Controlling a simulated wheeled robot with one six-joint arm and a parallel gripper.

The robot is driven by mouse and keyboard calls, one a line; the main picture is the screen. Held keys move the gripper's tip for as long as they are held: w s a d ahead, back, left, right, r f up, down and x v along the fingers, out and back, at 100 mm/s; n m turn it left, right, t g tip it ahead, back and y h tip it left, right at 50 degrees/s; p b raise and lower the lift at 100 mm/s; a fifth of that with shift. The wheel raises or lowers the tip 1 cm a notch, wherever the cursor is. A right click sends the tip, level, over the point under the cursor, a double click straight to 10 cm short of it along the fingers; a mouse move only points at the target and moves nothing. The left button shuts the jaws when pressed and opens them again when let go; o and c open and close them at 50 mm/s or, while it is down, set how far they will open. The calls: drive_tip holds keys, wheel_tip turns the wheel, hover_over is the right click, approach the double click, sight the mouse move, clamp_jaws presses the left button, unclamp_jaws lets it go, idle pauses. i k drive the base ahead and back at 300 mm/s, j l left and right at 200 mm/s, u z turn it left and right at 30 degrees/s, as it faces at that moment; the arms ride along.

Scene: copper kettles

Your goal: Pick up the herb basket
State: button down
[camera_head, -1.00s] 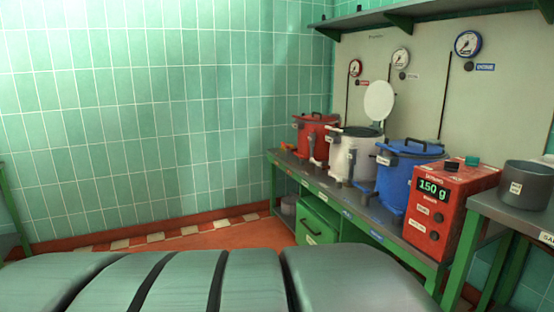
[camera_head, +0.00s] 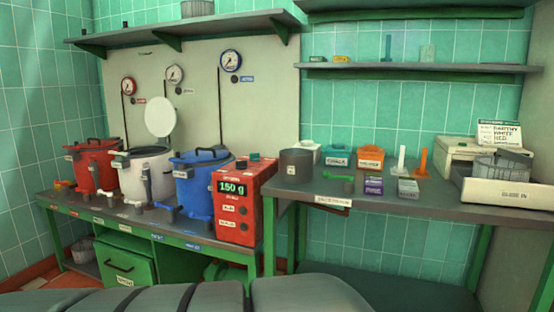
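No thing in view bears a readable herb basket label. A grey basket-like container (camera_head: 84,252) stands low under the left end of the green bench, partly hidden by the bench legs. A grey ribbed round container (camera_head: 500,170) sits in a pale tray (camera_head: 508,194) at the far right of the right-hand table. Another ribbed container (camera_head: 197,8) stands on the upper left shelf, cut off by the top edge. I cannot tell which of these, if any, is the herb basket. My gripper is not in view.
Red (camera_head: 97,165), white (camera_head: 146,172) and blue (camera_head: 198,180) kettles stand on the green bench (camera_head: 120,215). A red scale box (camera_head: 240,203) reads 150 g. The right table (camera_head: 420,203) holds a grey pot (camera_head: 296,165) and small boxes. Wall shelves (camera_head: 425,68) hang above.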

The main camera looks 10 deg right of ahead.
sight(517, 167)
drive_tip(key=z, duration=1.75)
